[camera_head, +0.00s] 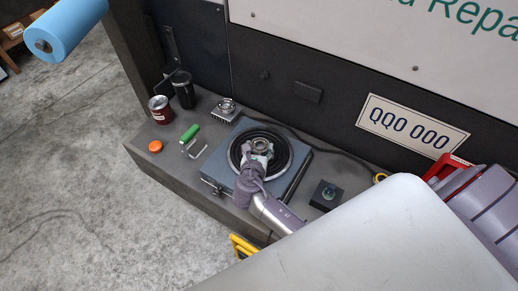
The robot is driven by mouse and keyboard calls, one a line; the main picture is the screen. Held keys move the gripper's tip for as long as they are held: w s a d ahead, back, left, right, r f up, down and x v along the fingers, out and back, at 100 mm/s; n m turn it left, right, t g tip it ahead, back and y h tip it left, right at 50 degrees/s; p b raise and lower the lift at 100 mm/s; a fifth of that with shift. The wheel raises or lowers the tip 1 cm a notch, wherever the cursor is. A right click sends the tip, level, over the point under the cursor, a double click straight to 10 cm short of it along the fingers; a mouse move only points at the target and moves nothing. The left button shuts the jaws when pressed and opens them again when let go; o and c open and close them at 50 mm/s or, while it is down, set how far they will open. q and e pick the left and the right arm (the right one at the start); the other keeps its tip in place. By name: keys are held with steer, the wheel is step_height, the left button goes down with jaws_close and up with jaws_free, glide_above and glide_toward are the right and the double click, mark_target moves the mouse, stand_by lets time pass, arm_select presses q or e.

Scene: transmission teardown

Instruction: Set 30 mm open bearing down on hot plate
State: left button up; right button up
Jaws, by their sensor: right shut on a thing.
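The hot plate (292,187) is a grey box with a black round ringed burner, standing on the dark bench ledge. The open bearing (261,145) is a small metal ring over the middle of the burner. My right gripper (259,156) reaches in from the lower right and is shut on the near side of the bearing. I cannot tell whether the bearing touches the burner or hangs just above it. The fingertips are small and partly merge with the bearing. My left gripper is not in view.
On the ledge (160,158) left of the plate are a red can (160,110), a black cup (183,90), an orange cap (155,146) and a green cylinder (190,133). A finned metal part (226,112) stands behind. A dark block (326,196) sits right of the plate.

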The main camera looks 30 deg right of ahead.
steer(key=shift+f, duration=0.15)
steer(key=o, duration=1.3)
steer(key=shift+f, duration=0.1)
steer(key=shift+r, duration=0.2)
steer(key=v, duration=1.2)
